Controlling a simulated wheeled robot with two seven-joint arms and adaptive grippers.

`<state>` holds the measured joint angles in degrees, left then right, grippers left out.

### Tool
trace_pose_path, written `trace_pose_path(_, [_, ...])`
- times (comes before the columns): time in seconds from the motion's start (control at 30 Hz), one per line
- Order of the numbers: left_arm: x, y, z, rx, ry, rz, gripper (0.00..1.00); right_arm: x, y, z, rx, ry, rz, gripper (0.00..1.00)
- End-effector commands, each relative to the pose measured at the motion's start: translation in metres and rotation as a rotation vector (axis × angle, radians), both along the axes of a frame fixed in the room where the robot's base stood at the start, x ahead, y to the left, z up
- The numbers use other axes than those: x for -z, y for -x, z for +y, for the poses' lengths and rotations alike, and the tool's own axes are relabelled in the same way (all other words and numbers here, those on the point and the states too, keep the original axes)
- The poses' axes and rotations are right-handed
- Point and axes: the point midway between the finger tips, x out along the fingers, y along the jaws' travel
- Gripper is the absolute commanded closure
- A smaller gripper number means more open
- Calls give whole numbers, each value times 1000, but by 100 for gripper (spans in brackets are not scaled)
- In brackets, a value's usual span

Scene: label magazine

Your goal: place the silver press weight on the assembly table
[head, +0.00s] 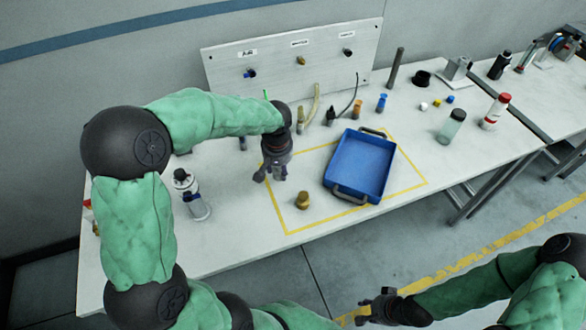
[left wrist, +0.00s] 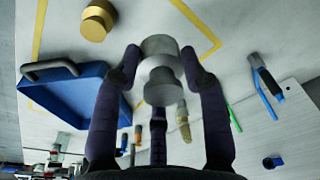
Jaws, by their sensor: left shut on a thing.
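My left gripper (head: 273,174) hangs over the white table (head: 240,228), near the left edge of the yellow outline. In the left wrist view its fingers are closed around the silver press weight (left wrist: 160,88), a stepped grey cylinder. In the head view the fingers mostly hide the weight. I cannot tell exactly how high it is above the table. A brass weight (head: 302,201) stands on the table inside the outline, just below and right of the gripper; it also shows in the left wrist view (left wrist: 96,22). My right gripper (head: 363,308) is empty, off the table's front edge, fingers apart.
A blue tray (head: 342,190) with dark handles lies inside the outline, right of the brass weight. A bottle (head: 192,196) stands left of the gripper. Jars (head: 451,126) stand right.

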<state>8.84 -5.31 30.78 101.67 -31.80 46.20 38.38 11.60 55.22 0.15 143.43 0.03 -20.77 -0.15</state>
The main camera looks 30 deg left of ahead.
Motion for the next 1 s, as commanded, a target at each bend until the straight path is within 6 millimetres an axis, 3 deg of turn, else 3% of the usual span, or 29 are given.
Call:
trace_pose_path(0.2, [22, -41, 7, -1, 1, -1, 100, 12, 0, 0, 0, 0, 0, 64])
trace_pose_path(0.43, [58, -69, 12, 0, 0, -1, 100, 24, 0, 0, 0, 0, 0, 64])
trace_pose_path(0.77, [75, -84, 15, 0, -1, -2, 100, 30, 0, 0, 0, 0, 0, 64])
trace_pose_path(1.0, [105, -85, 15, 0, 0, -2, 100, 39, 0, 0, 0, 0, 0, 64])
